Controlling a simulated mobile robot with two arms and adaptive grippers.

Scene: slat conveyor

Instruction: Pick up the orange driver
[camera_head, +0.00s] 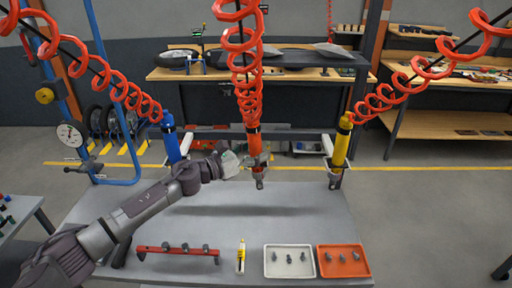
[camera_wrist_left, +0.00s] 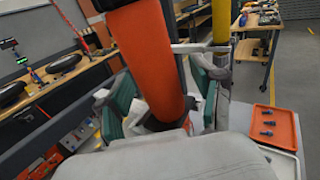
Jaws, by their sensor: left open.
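The orange driver (camera_head: 254,142) hangs upright from a red coiled hose above the grey table, between a blue driver (camera_head: 170,138) and a yellow driver (camera_head: 342,142). My left gripper (camera_head: 248,162) reaches in from the left at the lower part of the orange driver. In the left wrist view the orange driver (camera_wrist_left: 152,62) fills the middle, between the green-padded fingers of my left gripper (camera_wrist_left: 160,98). The fingers stand open on either side of it; whether either one touches it is unclear. My right gripper is out of view.
On the grey table (camera_head: 270,215) lie a red rail (camera_head: 178,250), a small yellow-and-white tube (camera_head: 241,257), a white tray (camera_head: 289,248) and an orange tray (camera_head: 343,246) with small dark parts. Red hoses hang above. The table's middle is clear.

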